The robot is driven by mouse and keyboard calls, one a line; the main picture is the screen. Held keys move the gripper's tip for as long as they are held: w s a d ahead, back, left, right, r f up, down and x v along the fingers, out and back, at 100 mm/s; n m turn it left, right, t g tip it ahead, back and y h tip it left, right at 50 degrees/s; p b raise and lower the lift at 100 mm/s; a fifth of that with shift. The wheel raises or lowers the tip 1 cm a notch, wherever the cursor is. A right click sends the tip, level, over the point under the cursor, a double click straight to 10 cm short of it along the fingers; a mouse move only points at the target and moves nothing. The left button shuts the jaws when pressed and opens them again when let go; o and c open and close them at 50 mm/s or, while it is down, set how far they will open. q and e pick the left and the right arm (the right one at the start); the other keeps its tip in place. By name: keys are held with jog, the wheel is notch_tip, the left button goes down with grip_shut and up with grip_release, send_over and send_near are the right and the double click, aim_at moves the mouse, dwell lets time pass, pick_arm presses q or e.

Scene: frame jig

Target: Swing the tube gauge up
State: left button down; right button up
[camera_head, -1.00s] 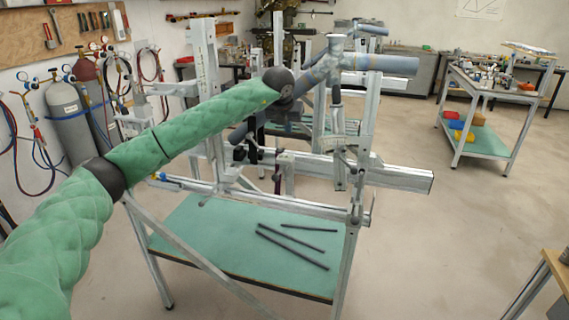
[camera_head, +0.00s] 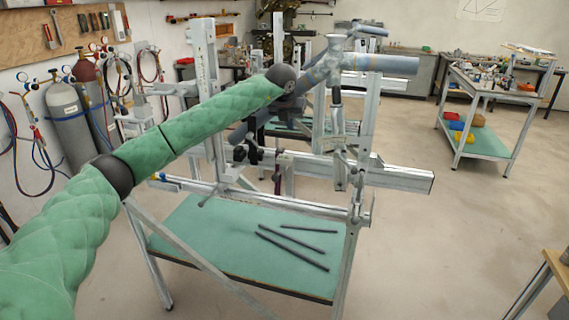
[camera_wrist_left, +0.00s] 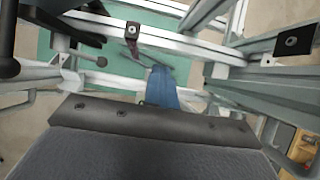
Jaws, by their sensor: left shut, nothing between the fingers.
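I cannot single out the tube gauge with certainty. A small dark hinged piece (camera_head: 277,172) hangs at the jig's lower rail; a dark bracket (camera_wrist_left: 132,31) on a rail shows in the left wrist view. The grey-blue tubes (camera_head: 380,63) of a frame sit in the upright metal jig (camera_head: 362,125). My left arm reaches in from the left, its wrist beside the tubes. My left gripper (camera_wrist_left: 150,108) is shut and empty, above the rails; a blue tube-like part (camera_wrist_left: 162,86) shows just past its dark edge. My right gripper is out of view.
Under the jig is a green shelf (camera_head: 215,235) with 3 dark rods (camera_head: 292,250). Jig posts and rails crowd the space around my left wrist. A trolley (camera_head: 490,140) stands at the right, gas cylinders (camera_head: 68,122) at the left. The floor right of the jig is clear.

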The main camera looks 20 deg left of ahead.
pick_arm(q)
jog(key=shift+w, duration=0.1)
jog(key=shift+w, duration=1.1)
jog(key=shift+f, duration=0.1)
jog(key=shift+w+f+b, duration=0.15)
jog(key=shift+w+b, duration=0.15)
jog(key=shift+w, duration=0.3)
jog(key=shift+w+f+b, duration=0.15)
jog(key=shift+w+b, duration=0.1)
jog(key=shift+w, duration=0.3)
jog(key=c, duration=2.1)
grip_release()
jog(key=o, duration=0.7)
jog(key=shift+d, duration=0.1)
jog(key=shift+r, duration=0.1)
